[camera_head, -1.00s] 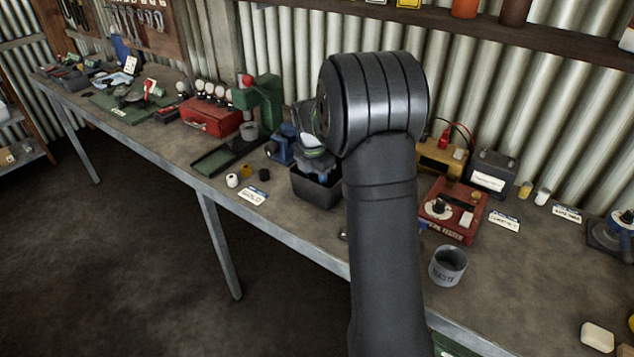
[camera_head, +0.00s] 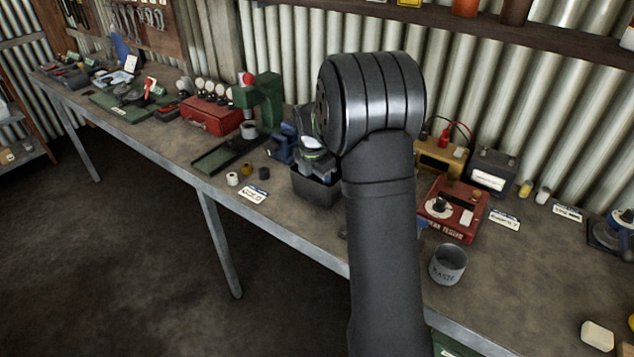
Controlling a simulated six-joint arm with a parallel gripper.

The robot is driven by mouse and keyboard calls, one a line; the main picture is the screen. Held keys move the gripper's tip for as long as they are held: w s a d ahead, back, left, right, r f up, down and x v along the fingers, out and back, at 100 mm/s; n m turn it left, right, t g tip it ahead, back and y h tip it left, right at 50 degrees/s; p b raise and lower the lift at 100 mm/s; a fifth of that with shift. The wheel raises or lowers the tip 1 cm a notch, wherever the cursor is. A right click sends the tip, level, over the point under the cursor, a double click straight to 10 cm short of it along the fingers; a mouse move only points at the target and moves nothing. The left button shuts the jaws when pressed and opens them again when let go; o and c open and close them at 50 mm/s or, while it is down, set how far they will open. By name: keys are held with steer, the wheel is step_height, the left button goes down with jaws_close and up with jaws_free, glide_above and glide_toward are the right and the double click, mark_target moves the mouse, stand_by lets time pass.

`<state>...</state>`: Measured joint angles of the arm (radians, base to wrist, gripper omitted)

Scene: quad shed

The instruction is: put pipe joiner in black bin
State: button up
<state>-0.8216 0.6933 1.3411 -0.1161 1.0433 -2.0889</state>
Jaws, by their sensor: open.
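The black bin (camera_head: 315,192) is an open dark box on the bench, left of my upright arm link. My gripper (camera_head: 320,173) is at the bin's mouth, with its lower end at or just inside the rim. My arm partly covers it, and its fingertips are hard to make out; the jaws are open. Three small cylinders stand left of the bin: a white one (camera_head: 233,179), a yellow-brown one (camera_head: 246,170) and a black one (camera_head: 264,173). I cannot tell which, if any, is the pipe joiner. The bin's inside is hidden.
A blue device (camera_head: 282,150) and a green press (camera_head: 262,100) stand behind and left of the bin. A red tester (camera_head: 452,210) and a grey cup (camera_head: 447,265) are right of my arm. The bench's front edge runs close before the cylinders.

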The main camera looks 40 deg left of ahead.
mark_target(318, 180)
step_height(318, 180, up, 12)
steer(key=s, duration=0.1)
steer(key=shift+s, duration=0.2)
steer(key=shift+a, duration=0.1)
steer(key=f, duration=0.4)
steer(key=w+f, duration=0.1)
steer(key=f, duration=0.7)
steer(key=shift+w, duration=0.2)
steer(key=shift+r, duration=0.2)
step_height(318, 180, up, 2)
steer(key=shift+r, duration=0.35)
